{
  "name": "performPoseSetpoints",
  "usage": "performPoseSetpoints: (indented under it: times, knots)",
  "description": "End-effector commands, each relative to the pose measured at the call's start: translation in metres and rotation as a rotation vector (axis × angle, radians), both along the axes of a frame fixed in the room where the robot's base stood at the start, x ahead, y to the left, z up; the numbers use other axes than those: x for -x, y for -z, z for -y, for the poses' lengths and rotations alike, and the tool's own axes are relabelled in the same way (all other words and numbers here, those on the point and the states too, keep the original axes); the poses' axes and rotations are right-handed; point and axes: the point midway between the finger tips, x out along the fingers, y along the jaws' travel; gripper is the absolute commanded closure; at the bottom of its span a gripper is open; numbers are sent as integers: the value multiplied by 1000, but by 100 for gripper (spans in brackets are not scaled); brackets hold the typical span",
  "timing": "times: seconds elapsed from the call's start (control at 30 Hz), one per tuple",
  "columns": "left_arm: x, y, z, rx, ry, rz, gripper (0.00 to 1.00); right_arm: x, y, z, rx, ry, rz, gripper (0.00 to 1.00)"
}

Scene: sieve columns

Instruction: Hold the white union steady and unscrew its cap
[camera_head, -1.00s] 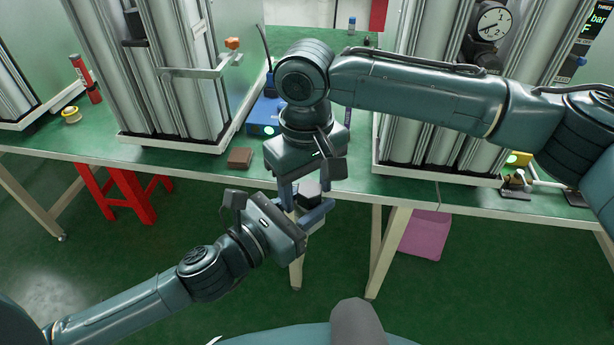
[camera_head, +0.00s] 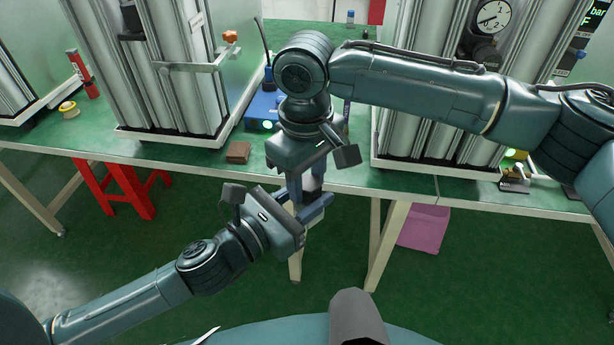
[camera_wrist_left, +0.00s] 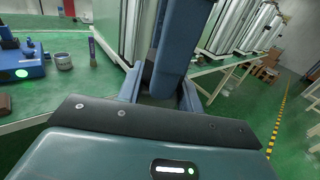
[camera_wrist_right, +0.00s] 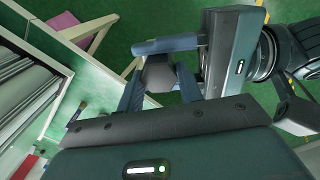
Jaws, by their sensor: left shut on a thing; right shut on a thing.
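My right gripper (camera_head: 308,188) reaches down from above, shut on a dark grey faceted piece that appears to be the cap (camera_wrist_right: 157,73). My left gripper (camera_head: 302,205) comes in from the lower left, its fingers just below the right ones, and is shut on the union. A pale part (camera_head: 316,222) below the left fingers appears to be the white union, mostly hidden by the fingers. In the left wrist view, the right gripper's blue finger (camera_wrist_left: 173,45) blocks most of the held parts.
The grippers meet in the air just in front of the green bench (camera_head: 345,178). Behind them are a blue device (camera_head: 262,108), a brown block (camera_head: 238,152) and metal columns (camera_head: 175,70) on both sides.

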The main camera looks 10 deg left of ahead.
Motion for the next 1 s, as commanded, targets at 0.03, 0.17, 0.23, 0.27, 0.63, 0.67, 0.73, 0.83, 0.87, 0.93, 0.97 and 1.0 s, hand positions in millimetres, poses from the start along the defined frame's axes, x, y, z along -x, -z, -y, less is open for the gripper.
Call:
performPoseSetpoints:
  times: [0.03, 0.17, 0.23, 0.27, 0.63, 0.67, 0.73, 0.83, 0.87, 0.93, 0.97, 1.0]
  knots:
    - [-2, -1, -1, 1, -4, 1, 100, 7, 0, -5, -11, -55, -13, 92]
    - [-2, -1, -1, 1, -6, 1, 100, 7, 0, -5, -11, -98, -11, 92]
    - [-3, -1, -1, 1, -7, 1, 100, 7, 0, -5, -10, -97, -11, 93]
    - [-3, -1, -1, 1, -7, 1, 100, 7, 0, -5, -10, -97, -11, 93]
    - [-3, 0, -2, -1, -8, 1, 100, 6, 0, -4, -6, -91, -10, 44]
    - [-3, 0, -2, -1, -7, 1, 100, 5, 0, -3, -5, -90, -10, 44]
    - [-2, 0, -1, -1, -6, 1, 100, 5, 0, -3, -4, -88, -9, 44]
    - [-2, 0, -1, 0, -5, 1, 100, 4, 0, -2, -4, -86, -7, 44]
    - [-2, -1, -1, 0, -4, 1, 100, 4, 0, -2, -4, -86, -7, 44]
    - [-1, -1, -1, 0, -4, 1, 100, 3, -3, -2, -4, -85, -6, 44]
    - [-1, -1, -1, 0, -4, 1, 100, 3, -5, -2, -4, -85, -6, 44]
    - [-1, -1, -1, 0, -4, 1, 100, 3, -9, -2, -3, -84, -5, 44]
